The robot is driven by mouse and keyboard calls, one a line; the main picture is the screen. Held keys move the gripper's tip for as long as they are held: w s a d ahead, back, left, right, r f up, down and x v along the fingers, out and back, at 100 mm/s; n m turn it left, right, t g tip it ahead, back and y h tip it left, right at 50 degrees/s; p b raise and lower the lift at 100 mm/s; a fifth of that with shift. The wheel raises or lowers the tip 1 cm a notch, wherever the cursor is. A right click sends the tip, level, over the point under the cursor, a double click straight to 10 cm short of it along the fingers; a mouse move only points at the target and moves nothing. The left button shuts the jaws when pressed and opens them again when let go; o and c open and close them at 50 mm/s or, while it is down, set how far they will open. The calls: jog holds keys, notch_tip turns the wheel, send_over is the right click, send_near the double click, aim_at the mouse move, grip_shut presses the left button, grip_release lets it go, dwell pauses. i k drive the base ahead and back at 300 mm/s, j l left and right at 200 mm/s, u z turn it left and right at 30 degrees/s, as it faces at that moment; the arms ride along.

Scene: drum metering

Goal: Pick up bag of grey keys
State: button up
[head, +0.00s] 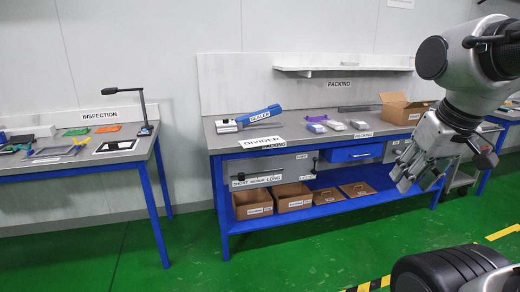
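Several small packets lie on the packing table (290,133), near the middle of its top. One is bluish (316,128), one is whitish grey (335,126) and one at the right is grey (359,125). They are too small to tell which is the bag of grey keys. My gripper (417,177) hangs at the right, pointing down, in front of the table's right part in the picture. Its fingers look spread apart with nothing between them. It is apart from the packets.
An open cardboard box (403,110) stands right of the packets. A blue sealer (258,115) stands at the left of the tabletop. The inspection table (85,160) stands at the left, with green floor (190,245) between.

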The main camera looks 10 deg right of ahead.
aim_at(360, 126)
jog(key=i+l+z, duration=0.1)
jog(key=i+z, duration=0.25)
jog(key=i, duration=0.3)
jog(key=i+j+z, duration=0.1)
jog(key=i+z, duration=0.25)
jog(key=i, duration=0.25)
jog(key=i+l+u, duration=0.45)
jog(key=i+l, duration=0.35)
jog(key=i, duration=0.15)
jog(key=i+l+u, duration=0.15)
jog(key=l, duration=0.2)
jog(key=i+l+u, duration=0.15)
jog(key=l, duration=0.2)
jog(key=i+l+u, duration=0.15)
jog(key=l, duration=0.2)
jog(key=i, duration=0.1)
